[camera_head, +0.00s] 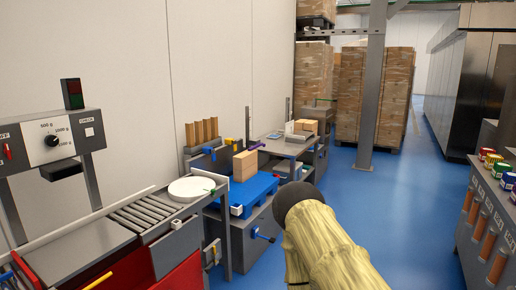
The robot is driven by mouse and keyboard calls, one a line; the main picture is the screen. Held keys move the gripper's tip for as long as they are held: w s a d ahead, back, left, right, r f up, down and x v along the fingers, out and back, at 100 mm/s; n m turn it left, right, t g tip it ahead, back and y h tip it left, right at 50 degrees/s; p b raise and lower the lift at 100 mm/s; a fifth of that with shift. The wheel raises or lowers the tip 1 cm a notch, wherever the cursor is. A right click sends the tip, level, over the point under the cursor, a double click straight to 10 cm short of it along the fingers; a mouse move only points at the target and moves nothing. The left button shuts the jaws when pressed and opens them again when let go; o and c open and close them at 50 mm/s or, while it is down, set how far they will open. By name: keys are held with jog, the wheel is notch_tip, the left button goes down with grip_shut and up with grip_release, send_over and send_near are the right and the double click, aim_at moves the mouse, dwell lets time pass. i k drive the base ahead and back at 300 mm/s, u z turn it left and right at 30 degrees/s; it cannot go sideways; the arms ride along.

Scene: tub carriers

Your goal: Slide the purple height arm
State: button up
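A small purple arm (257,146) shows in the head view. It sits beside a thin upright post (247,128) at the left edge of a grey table (287,147), beyond the blue platform. It is small and far off, so its exact setting on the post is hard to tell. My own arm, in a pale yellow cover with a dark rounded end, rises from the bottom, right of centre. My gripper's fingers cannot be made out.
A blue platform (262,187) bears a tan box (245,166). Left of it are a white round plate (192,188) and a roller conveyor (150,212). A grey pillar (373,90) and stacked cartons (393,97) stand behind. Blue floor is open on the right, before a cabinet with coloured tins (490,158).

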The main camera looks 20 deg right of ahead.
aim_at(256, 143)
jog(key=z, duration=0.75)
jog(key=i, duration=1.55)
jog(key=z, duration=0.9)
jog(key=i, duration=1.6)
jog(key=u, duration=0.45)
jog(key=i, duration=1.55)
jog(key=u, duration=0.7)
